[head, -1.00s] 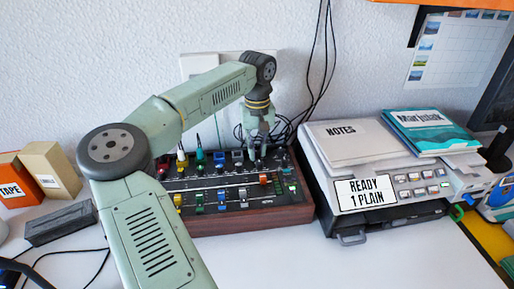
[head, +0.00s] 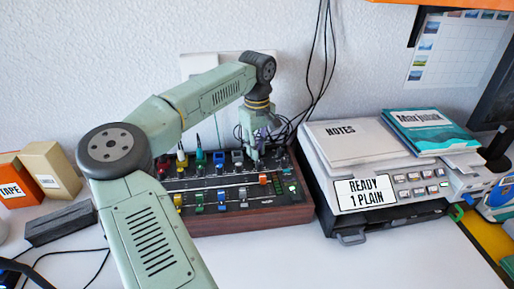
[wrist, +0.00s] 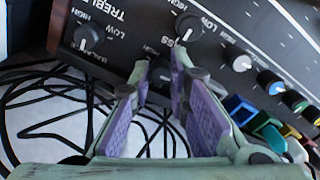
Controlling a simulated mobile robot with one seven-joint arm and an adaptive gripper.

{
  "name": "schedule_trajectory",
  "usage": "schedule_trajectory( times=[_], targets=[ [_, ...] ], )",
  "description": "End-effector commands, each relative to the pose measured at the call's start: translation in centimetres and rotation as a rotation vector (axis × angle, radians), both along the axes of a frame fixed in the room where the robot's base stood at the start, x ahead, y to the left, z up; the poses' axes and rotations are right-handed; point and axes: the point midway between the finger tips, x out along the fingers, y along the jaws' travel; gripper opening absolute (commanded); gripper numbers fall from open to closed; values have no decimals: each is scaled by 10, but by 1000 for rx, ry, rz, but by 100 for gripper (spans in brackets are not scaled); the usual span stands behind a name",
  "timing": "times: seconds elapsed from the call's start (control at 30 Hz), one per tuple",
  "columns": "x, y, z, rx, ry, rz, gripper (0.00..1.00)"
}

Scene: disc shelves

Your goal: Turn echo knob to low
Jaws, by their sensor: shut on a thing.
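The mixer (head: 265,218) stands on the desk against the wall, dark-topped with wooden sides. My gripper (head: 255,155) points down at its back right part, and its fingers hide what lies between them there. In the wrist view my gripper (wrist: 161,72) has its purple-padded fingers closed around a dark knob (wrist: 160,74) near the panel's edge. No echo label can be read; the fingers cover the print beside this knob.
Several coloured sliders and knobs crowd the panel, such as a blue knob (wrist: 270,82). Loose black cables (wrist: 50,110) lie behind the mixer. A printer (head: 405,180) with notes and a book on top stands close on the right. The front desk (head: 290,262) is clear.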

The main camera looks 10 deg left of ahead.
Motion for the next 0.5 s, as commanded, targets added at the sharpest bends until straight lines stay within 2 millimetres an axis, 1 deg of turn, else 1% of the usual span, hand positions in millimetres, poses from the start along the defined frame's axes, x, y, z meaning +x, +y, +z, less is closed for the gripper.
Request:
schedule_trajectory(
  times=[0.2, 0.5],
  targets=[
    [0, 1, 0, 2, 0, 53, 0],
    [0, 2, 0, 3, 0, 62, 0]
  ],
)
